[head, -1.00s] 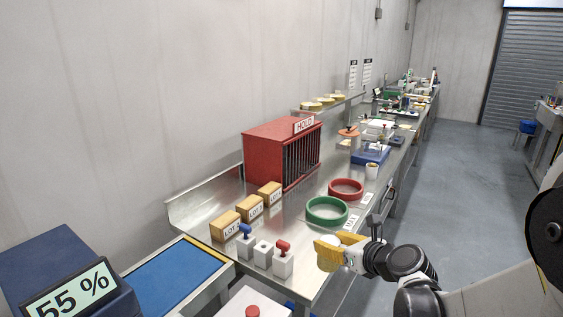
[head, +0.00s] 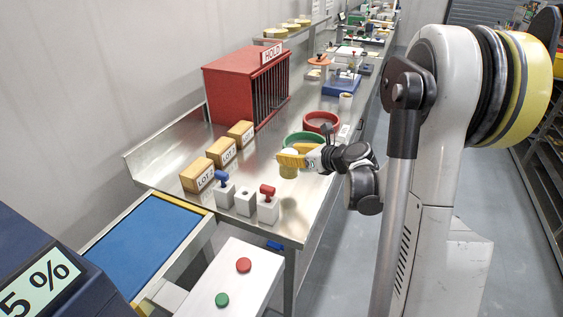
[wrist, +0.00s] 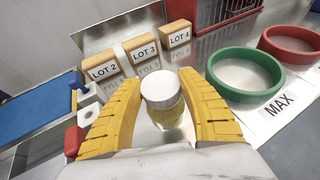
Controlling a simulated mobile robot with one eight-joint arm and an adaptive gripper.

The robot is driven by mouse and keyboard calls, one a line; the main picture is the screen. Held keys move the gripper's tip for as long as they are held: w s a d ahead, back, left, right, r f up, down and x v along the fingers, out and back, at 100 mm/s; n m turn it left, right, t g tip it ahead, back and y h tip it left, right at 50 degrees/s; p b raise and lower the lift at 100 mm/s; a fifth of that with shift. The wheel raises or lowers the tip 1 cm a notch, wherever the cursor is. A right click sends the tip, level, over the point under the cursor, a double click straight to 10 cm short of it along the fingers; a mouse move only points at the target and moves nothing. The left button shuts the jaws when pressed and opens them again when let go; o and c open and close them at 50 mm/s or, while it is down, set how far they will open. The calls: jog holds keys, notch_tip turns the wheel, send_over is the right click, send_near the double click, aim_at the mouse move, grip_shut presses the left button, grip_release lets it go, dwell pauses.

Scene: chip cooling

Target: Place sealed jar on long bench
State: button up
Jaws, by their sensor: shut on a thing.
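The sealed jar has a white lid and pale yellow contents. It stands upright between the yellow fingers of my gripper (wrist: 162,118), which is shut on it. The jar shows in the middle of the wrist view (wrist: 166,112) and partly below the fingers in the head view (head: 289,171). My gripper (head: 290,160) is over the long steel bench (head: 302,212), near its front corner. Whether the jar's base touches the bench top is hidden by the fingers and the angle.
A green ring (wrist: 251,93) and a red ring (wrist: 292,38) lie right of my gripper. Wooden LOT blocks (head: 197,174) stand behind, with a red HOLD cage (head: 232,97) beyond. White switch blocks (head: 268,209) stand at the bench's near end. Bare steel lies around the jar.

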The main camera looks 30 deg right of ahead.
jog(key=w+f+b, duration=0.1)
jog(key=f, duration=0.1)
jog(key=w+a+f+b, duration=0.1)
jog(key=f, duration=0.1)
jog(key=w+a+f+b, duration=0.1)
jog(key=f, duration=0.1)
jog(key=shift+w+f, duration=0.15)
jog(key=shift+f, duration=0.05)
jog(key=shift+r, duration=0.1)
jog(key=o, duration=1.3)
